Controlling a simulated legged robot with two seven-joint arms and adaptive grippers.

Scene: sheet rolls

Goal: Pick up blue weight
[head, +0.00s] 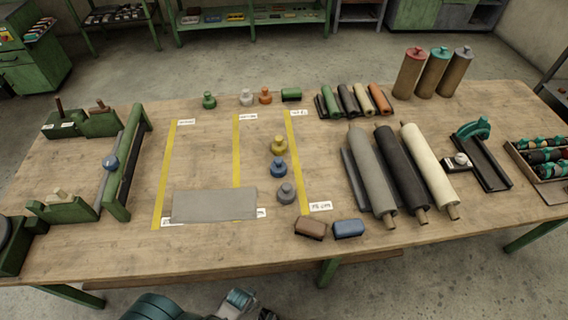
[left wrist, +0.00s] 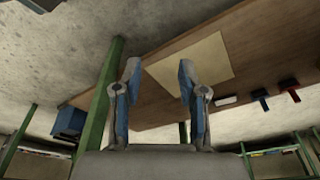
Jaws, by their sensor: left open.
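The blue weight (head: 279,168), a small round piece with a knob on top, stands upright on the table. It is in a short column between a yellow weight (head: 278,145) behind it and a grey weight (head: 286,193) in front. My left gripper (left wrist: 157,75) is open and empty in the left wrist view, its two fingers apart. Parts of my own arm show at the bottom edge of the head view, before the table's front edge and away from the blue weight. The blue weight cannot be made out in the left wrist view. My right gripper is not identifiable.
A grey sheet (head: 215,204) lies left of the weights, across yellow tape lines. A brown block (head: 310,228) and a blue block (head: 348,228) lie near the front edge. Long rolls (head: 372,170) lie to the right.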

